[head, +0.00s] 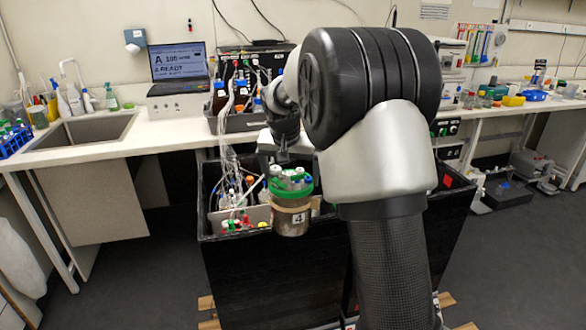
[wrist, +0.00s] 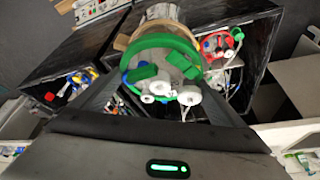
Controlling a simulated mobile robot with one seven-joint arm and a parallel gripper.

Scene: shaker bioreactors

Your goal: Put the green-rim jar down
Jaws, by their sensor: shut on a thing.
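The green-rim jar (head: 291,220) is a clear, brownish vessel with a green lid ring, white caps and a label reading 4. It hangs upright at the front rim of a black open-topped box (head: 290,270). In the wrist view the jar (wrist: 163,50) lies between the dark fingers of my gripper (wrist: 162,85), which is shut on it. In the head view my gripper (head: 284,155) is just above the lid, and its fingers are hard to make out. I cannot tell whether the jar's base touches anything.
A red-rim vessel (wrist: 220,42) with tubing stands in a compartment beside the jar in the wrist view. Tubes and bottles crowd the box's left part. Behind are a white bench (head: 120,140), a laptop (head: 180,65) and a rack of bottles (head: 240,120). Grey floor is open at both sides.

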